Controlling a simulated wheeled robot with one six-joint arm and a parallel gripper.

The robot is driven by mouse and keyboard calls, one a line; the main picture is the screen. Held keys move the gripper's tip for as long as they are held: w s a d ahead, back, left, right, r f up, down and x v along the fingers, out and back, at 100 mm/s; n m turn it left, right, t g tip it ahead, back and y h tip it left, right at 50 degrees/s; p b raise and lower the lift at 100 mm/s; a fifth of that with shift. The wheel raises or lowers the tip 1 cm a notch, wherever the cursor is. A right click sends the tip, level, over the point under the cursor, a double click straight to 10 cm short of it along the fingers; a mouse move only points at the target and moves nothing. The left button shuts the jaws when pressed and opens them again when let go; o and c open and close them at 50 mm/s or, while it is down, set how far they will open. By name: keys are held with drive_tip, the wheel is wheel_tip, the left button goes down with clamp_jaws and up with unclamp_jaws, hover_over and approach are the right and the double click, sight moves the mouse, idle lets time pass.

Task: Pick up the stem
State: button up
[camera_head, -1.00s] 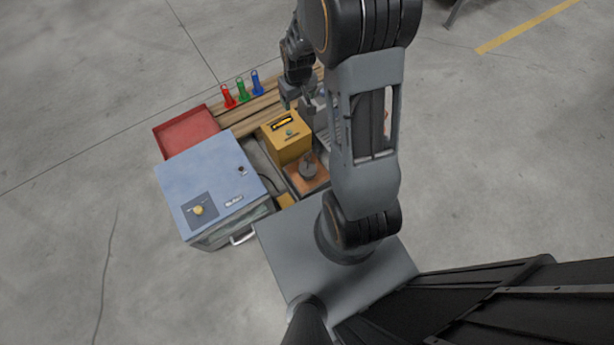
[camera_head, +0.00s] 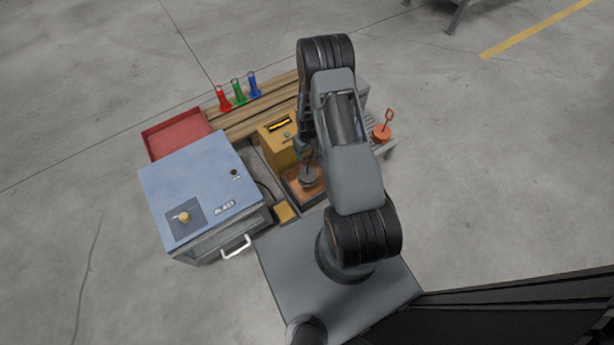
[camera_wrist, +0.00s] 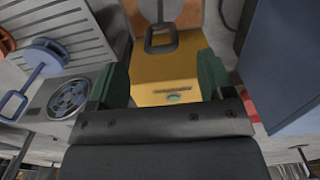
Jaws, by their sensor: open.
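A grey disc (camera_head: 311,181) with a thin upright stem (camera_wrist: 160,40) ending in a dark loop handle stands on a copper-brown plate (camera_head: 294,187) in front of the yellow box (camera_head: 275,146). My gripper (camera_head: 306,157) is just above the disc, partly hidden by my arm. In the wrist view my gripper (camera_wrist: 162,82) is open with green fingers apart and nothing between them. The loop handle lies just beyond the fingertips, roughly centred; I cannot tell the exact gap. An orange disc with a looped stem (camera_head: 386,120) stands to the right. A blue looped stem (camera_wrist: 38,75) shows at left in the wrist view.
A blue cabinet (camera_head: 200,180) stands left of the plate, close to my gripper's side in the wrist view. A red tray (camera_head: 176,135) and red, green and blue bottles (camera_head: 238,91) are behind. A slatted grey surface (camera_wrist: 70,25) and round grille (camera_wrist: 68,97) lie left in the wrist view.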

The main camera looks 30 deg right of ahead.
sight(307, 156)
drive_tip(key=shift+f+b, duration=1.3)
drive_tip(key=shift+f, duration=1.95)
drive_tip(key=shift+c, duration=0.4)
drive_tip(key=shift+r, duration=0.1)
clamp_jaws()
